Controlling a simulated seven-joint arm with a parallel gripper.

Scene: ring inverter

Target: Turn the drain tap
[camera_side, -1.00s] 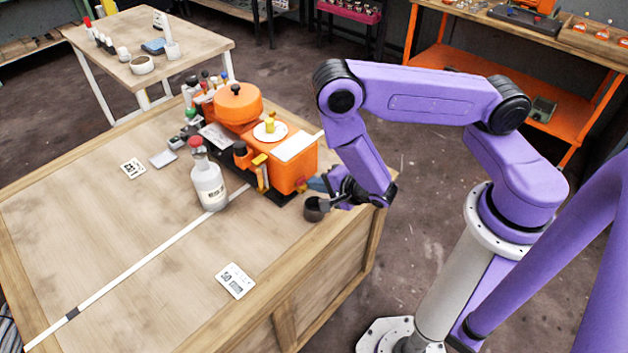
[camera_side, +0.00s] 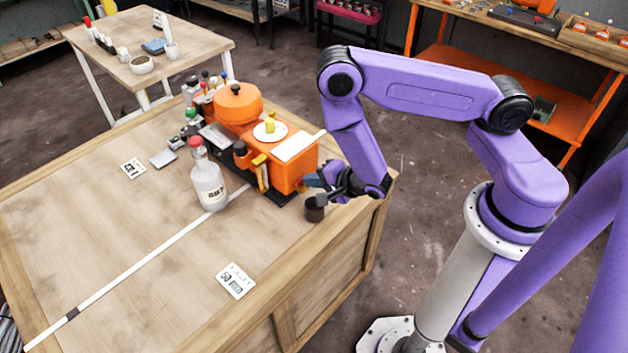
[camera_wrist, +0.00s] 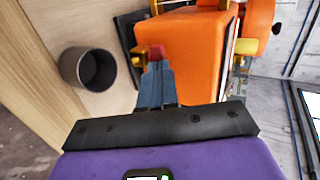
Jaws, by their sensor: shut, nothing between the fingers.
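The orange machine (camera_side: 290,165) stands on the wooden bench with an orange box end facing my gripper. In the wrist view, the drain tap (camera_wrist: 156,51) shows as a red part at the box's lower end, with brass beside it. My gripper (camera_wrist: 155,68) is shut and empty, its blue-grey fingertips right at the red part. I cannot tell whether they touch it, and they partly cover it. In the side view, my gripper (camera_side: 313,181) is at the box's right end and the tap is hidden. A dark cup (camera_side: 315,209) stands just below and in front of my gripper.
The cup also shows in the wrist view (camera_wrist: 74,68), left of my fingers. A clear bottle with a red cap (camera_side: 208,185) stands left of the machine. A printed card (camera_side: 235,281) lies near the front edge. The bench's left part is mostly clear.

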